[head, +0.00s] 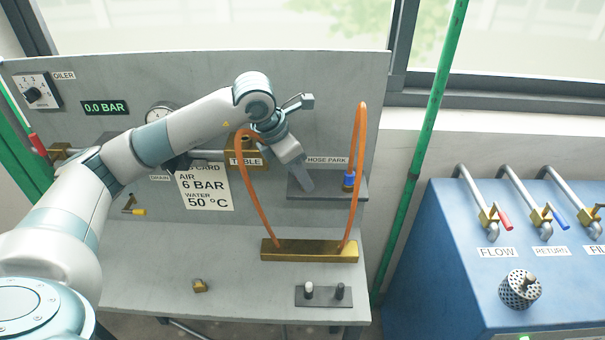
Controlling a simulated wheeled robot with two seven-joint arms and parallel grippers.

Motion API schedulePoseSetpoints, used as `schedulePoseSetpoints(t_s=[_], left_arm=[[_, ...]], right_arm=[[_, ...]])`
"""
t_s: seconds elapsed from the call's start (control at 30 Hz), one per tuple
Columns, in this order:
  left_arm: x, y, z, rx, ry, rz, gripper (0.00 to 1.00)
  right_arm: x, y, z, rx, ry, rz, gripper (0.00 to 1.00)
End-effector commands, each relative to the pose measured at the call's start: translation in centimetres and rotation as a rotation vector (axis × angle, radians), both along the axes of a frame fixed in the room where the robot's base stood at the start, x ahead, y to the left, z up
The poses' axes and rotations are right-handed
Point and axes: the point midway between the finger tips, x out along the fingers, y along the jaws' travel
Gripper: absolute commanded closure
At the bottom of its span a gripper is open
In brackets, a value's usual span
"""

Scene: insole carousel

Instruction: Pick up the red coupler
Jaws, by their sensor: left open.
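I cannot make out the red coupler; my left arm and gripper cover part of the place where it may be. Two orange hoses (358,150) rise from a brass block (310,251) on the bench. The right hose ends in a blue coupler (348,181) standing at the right of the shelf. My right gripper is out of view.
A card (205,187) and a TABLE plate (246,158) are on the grey panel. The bench holds a small brass piece (200,286) and a dark plate with two pegs (323,297). A green pole (418,150) and blue cabinet (445,260) stand right.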

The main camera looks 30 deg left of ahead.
Motion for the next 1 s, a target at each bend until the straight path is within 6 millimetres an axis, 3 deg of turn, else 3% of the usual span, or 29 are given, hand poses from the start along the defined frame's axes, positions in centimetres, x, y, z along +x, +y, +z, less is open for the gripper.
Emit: schedulePoseSetpoints(t_s=[0.4,0.6,1.0], left_arm=[[0.00,0.01,-0.02,0.000,0.000,0.000,0.59],[0.00,0.01,0.00,0.000,0.000,0.000,1.00],[0.05,0.01,0.22,0.000,-0.001,0.000,1.00]], right_arm=[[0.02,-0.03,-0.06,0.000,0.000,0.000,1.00],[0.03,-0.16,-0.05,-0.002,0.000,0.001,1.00],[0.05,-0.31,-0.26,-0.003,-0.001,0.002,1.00]])
